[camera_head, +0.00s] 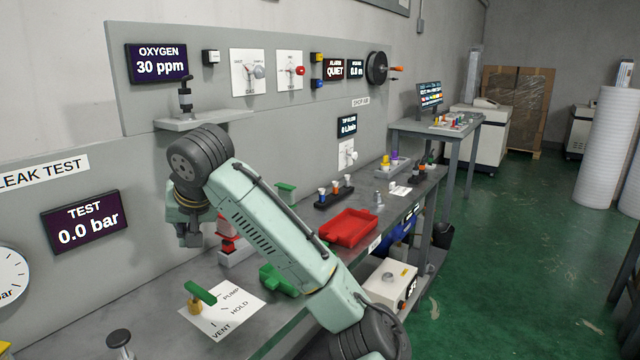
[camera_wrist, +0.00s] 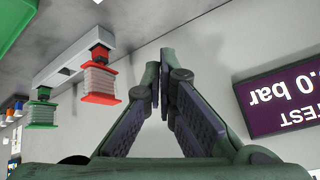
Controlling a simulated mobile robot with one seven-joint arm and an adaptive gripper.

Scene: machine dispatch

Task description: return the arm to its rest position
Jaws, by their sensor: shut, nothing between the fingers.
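My arm (camera_head: 275,220) reaches up and left over the bench, then bends down at a dark joint. My gripper (camera_head: 190,240) hangs below that joint in front of the wall panel, clear of the bench. In the wrist view my gripper (camera_wrist: 164,95) is shut, its fingertips close together with nothing held between them. In that view the wall and the dark TEST display (camera_wrist: 283,95) lie beyond the fingers. The arm hides part of the bench and panel in the head view.
A rack with a red spool (camera_wrist: 98,82) and a green spool (camera_wrist: 41,108) is beside the gripper. A shelf (camera_head: 205,119) juts from the panel. Green floor at right is open.

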